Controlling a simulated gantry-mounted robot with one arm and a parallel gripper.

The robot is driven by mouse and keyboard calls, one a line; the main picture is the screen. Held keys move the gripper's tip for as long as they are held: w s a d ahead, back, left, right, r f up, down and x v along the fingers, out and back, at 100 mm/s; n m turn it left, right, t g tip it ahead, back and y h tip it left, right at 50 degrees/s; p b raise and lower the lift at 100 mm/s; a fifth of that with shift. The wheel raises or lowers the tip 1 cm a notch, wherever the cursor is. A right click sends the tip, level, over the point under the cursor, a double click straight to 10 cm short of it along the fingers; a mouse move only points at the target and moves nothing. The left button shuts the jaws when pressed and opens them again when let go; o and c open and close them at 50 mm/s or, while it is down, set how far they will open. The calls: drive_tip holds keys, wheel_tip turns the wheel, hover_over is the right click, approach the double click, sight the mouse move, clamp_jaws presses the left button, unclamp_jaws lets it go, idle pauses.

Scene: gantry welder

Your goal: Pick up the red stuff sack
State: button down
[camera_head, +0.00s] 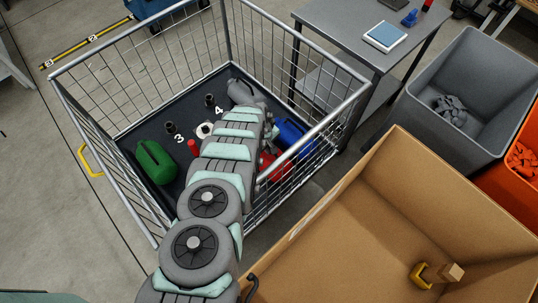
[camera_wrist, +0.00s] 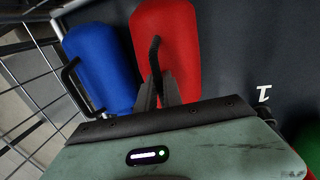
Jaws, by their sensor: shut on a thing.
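The red stuff sack (camera_wrist: 178,40) lies in the wire cage on its dark floor, in the middle of the wrist view, with a black strap handle near its close end. My gripper (camera_wrist: 156,82) is at that end, its fingers shut on the handle. In the head view only part of the red sack (camera_head: 275,168) shows beside my arm, near the cage's right wall. My gripper is hidden there behind my arm. I cannot tell whether the sack is lifted off the floor.
A blue sack (camera_head: 292,132) lies close beside the red one, its own handle near my gripper in the wrist view. A green sack (camera_head: 155,162) and a grey sack (camera_head: 243,92) also lie in the cage (camera_head: 113,192). A cardboard box (camera_head: 345,240) stands at the right.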

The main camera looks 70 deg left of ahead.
drive_tip(key=shift+r, duration=0.15)
drive_tip(key=shift+r+p, duration=0.45)
drive_tip(key=shift+r, duration=0.05)
wheel_tip(320, 180, up, 51)
drive_tip(key=p, duration=3.6)
drive_tip(key=shift+f, duration=0.2)
